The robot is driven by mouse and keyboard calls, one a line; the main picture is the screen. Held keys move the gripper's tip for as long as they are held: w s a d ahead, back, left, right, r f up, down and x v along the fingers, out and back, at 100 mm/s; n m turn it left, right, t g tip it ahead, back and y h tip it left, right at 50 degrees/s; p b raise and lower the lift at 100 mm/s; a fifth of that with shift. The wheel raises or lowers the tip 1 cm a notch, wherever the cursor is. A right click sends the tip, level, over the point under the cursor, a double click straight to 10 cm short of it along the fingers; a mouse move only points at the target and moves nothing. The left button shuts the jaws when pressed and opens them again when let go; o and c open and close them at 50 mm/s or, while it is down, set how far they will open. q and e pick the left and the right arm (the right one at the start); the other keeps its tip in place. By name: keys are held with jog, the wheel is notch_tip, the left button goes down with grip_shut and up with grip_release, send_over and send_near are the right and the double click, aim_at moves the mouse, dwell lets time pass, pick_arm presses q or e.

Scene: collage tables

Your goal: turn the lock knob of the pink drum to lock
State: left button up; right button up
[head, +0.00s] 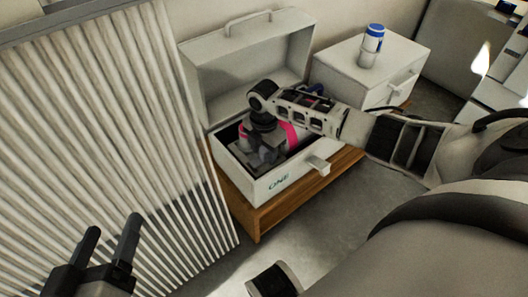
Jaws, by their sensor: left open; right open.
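A pink drum (291,134) is partly visible inside an open white case marked "ONE" (262,187). My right arm reaches in from the right, and my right gripper (264,148) points down into the case beside the pink part. The wrist and gripper cover much of the drum. The lock knob cannot be made out, nor can I tell whether the gripper touches it. My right gripper is open. My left gripper (111,229) is open and empty at the lower left, well away from the case.
The case lid (245,62) stands raised behind the case. The case rests on a low wooden table (262,222). A white cabinet (345,75) with a blue-and-white can (372,42) stands behind to the right. A ribbed white panel (110,120) stands on the left.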

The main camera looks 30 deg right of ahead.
jog(key=c, duration=1)
